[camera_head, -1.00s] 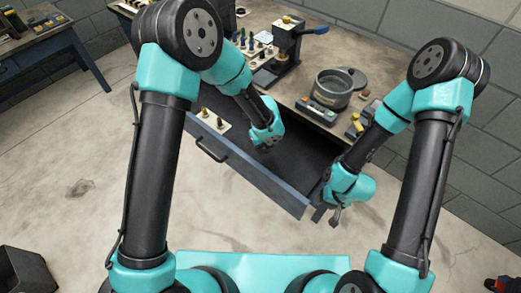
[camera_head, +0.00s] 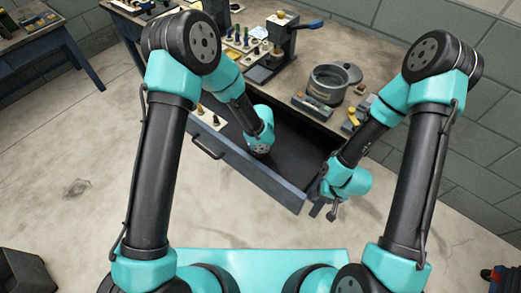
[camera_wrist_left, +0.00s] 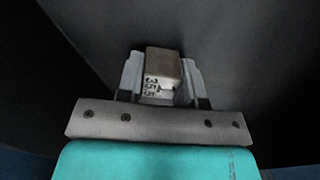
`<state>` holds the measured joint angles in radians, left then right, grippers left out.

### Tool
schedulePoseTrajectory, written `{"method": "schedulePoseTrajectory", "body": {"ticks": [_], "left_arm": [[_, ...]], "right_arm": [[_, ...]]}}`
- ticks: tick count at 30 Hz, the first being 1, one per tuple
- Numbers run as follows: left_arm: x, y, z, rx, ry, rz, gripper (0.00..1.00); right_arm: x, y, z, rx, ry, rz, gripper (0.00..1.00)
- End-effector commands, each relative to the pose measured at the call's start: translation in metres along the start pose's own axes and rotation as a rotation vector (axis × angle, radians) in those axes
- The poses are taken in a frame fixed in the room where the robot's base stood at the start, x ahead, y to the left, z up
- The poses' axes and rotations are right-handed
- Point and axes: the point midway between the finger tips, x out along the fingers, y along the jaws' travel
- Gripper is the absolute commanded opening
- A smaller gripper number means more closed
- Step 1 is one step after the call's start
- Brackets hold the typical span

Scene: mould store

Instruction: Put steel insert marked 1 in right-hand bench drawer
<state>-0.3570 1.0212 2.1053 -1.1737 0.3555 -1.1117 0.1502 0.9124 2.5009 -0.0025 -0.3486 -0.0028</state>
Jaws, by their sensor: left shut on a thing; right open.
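My left gripper (camera_wrist_left: 160,76) is shut on a small steel insert (camera_wrist_left: 163,60), a block with a brownish face and a pale face bearing dark marks. The marks look like sideways digits and are not fully legible. In the head view my left wrist is over the open bench drawer (camera_head: 247,168), and its fingers and the insert are hidden behind it. In the left wrist view, dark surfaces surround the held insert; contact with the drawer floor cannot be told. My right gripper (camera_head: 332,211) is open and empty, just outside the drawer's right front corner.
A pale block with brass pins (camera_head: 212,115) sits at the drawer's left end. On the bench stand a press with a blue handle (camera_head: 285,45), a round grey pot (camera_head: 329,84) and several small tools. The drawer's middle looks dark and bare.

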Motion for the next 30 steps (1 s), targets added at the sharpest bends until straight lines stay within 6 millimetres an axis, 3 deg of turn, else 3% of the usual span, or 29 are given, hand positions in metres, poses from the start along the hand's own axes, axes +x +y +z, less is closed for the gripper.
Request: {"method": "schedulePoseTrajectory", "body": {"ticks": [11,12,19,30], "left_arm": [[0.003,-0.0002,0.0003,0.001,-0.001,0.0,0.02],[0.0027,-0.0002,0.0002,0.001,0.0,0.0,0.38],[0.0026,-0.0001,0.0002,0.0,0.0,0.0,0.59],[-0.001,-0.0002,0.0002,-0.001,-0.001,-0.001,0.59]], "right_arm": [[0.0,0.0,0.0,0.0,0.0,0.0,0.54],[0.0,0.0,0.0,0.0,0.0,0.0,0.54],[0.0,0.0,0.0,0.0,0.0,0.0,0.54],[0.0,0.0,0.0,0.0,0.0,0.0,0.54]]}}
